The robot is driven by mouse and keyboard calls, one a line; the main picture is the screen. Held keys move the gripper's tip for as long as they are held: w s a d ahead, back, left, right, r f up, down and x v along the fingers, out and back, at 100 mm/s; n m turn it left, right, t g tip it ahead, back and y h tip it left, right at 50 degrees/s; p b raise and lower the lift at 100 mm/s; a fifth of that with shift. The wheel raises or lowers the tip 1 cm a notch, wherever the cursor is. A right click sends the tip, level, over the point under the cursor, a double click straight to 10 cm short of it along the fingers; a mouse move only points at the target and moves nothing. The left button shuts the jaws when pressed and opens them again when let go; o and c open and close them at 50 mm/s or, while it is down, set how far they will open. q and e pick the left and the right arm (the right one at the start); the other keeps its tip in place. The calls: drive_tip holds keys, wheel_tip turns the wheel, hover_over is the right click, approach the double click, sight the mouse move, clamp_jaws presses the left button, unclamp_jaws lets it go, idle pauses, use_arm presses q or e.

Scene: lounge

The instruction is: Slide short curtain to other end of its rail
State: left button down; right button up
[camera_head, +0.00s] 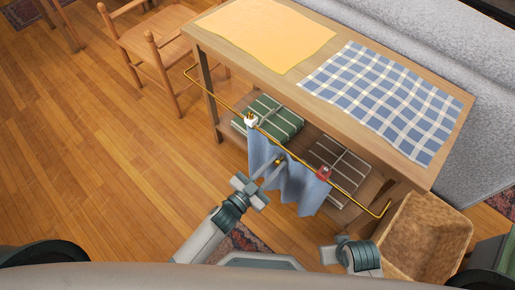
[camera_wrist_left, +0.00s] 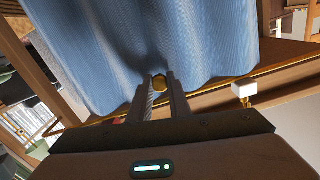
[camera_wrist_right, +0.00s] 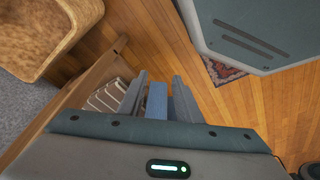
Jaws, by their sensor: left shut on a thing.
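The short blue curtain (camera_head: 297,186) hangs in folds from the brass rail (camera_head: 222,97) along the table's front. It covers the middle of the rail, with bare rail on both sides. A small white piece (camera_head: 250,121) is on the rail at the curtain's left edge, and a red piece (camera_head: 323,173) is near its right edge. My left gripper (camera_head: 274,166) is shut on a round brass knob (camera_wrist_left: 158,83) at the front of the curtain (camera_wrist_left: 150,35). My right gripper (camera_wrist_right: 158,85) is open, low near the basket; a blue strip shows between its fingers.
The wooden table (camera_head: 284,75) bears a yellow cloth (camera_head: 265,35) and a blue checked cloth (camera_head: 380,100). Its lower shelf holds a green striped folded item (camera_head: 268,117) and a brown one (camera_head: 340,160). A wicker basket (camera_head: 425,235) stands right, a chair (camera_head: 165,45) back left. Floor at left is clear.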

sight(316, 183)
use_arm(q)
drive_tip(key=s+d, duration=0.2)
drive_tip(key=d, duration=0.1)
drive_tip(key=s+d, duration=0.5)
drive_tip(key=d, duration=0.1)
drive_tip(key=shift+s+d, duration=0.7)
drive_tip(key=shift+d, duration=0.1)
use_arm(e)
drive_tip(key=shift+w+f, duration=0.1)
drive_tip(key=shift+f, duration=0.45)
use_arm(q)
drive_tip(key=shift+f, duration=0.1)
drive_tip(key=c, duration=1.6)
unclamp_jaws()
drive_tip(key=shift+c, duration=0.2)
drive_tip(key=shift+s+a, duration=0.1)
drive_tip(key=shift+s+a, duration=0.15)
drive_tip(key=v, duration=1.6)
drive_tip(key=shift+s+a, duration=0.2)
drive_tip(key=shift+s, duration=0.15)
use_arm(e)
drive_tip(key=shift+s+r, duration=0.25)
drive_tip(key=shift+r, duration=0.35)
